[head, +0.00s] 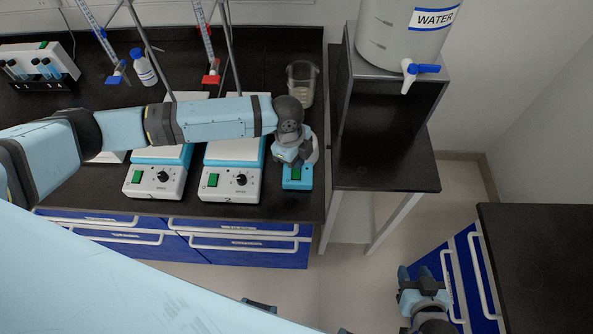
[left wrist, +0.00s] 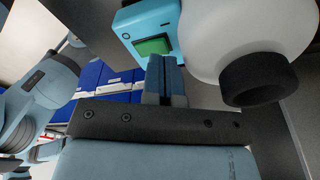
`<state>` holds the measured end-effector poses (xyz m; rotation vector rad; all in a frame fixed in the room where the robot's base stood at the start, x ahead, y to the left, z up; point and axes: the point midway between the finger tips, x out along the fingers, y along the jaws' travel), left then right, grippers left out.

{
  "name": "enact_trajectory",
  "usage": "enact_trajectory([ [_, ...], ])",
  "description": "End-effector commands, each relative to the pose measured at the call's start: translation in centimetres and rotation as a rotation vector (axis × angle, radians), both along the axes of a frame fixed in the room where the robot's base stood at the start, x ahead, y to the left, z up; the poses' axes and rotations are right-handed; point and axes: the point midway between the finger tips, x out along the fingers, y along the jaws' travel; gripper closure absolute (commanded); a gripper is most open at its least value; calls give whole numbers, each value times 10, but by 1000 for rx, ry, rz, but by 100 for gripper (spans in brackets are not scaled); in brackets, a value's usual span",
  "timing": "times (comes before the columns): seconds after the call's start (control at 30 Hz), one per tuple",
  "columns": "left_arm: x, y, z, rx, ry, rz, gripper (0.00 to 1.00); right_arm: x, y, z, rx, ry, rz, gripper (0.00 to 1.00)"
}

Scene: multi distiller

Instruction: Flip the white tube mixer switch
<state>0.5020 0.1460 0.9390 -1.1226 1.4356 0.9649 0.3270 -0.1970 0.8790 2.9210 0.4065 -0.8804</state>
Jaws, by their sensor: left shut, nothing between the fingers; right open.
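The white tube mixer (left wrist: 215,50) shows in the left wrist view as a rounded white body with a black cup, beside a light-blue front with a green switch (left wrist: 154,46). In the head view its blue front (head: 297,184) stands at the right end of the bench, with the rest mostly hidden under my left wrist. My left gripper (head: 291,160) is over the mixer, its fingers shut and empty. In the left wrist view the fingertips (left wrist: 164,62) are close to the green switch; contact cannot be told. My right gripper (head: 420,276) is open and empty, low at the right, away from the mixer.
Two hotplates (head: 153,182) (head: 231,185) with green switches stand left of the mixer, under my left arm. A glass beaker (head: 302,84) is behind it. A WATER tank (head: 405,30) sits on a black stand to the right. Burette stands and a white bottle (head: 143,67) are at the back.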

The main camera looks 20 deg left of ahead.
Motion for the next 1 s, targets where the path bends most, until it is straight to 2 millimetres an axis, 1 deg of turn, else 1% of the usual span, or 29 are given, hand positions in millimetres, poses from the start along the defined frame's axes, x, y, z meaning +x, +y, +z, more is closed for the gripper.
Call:
enact_trajectory([
  [1.0, 0, 0, -16, 0, 1, 1, 100, 0, 0, -5, 0, -1, 0, 57],
])
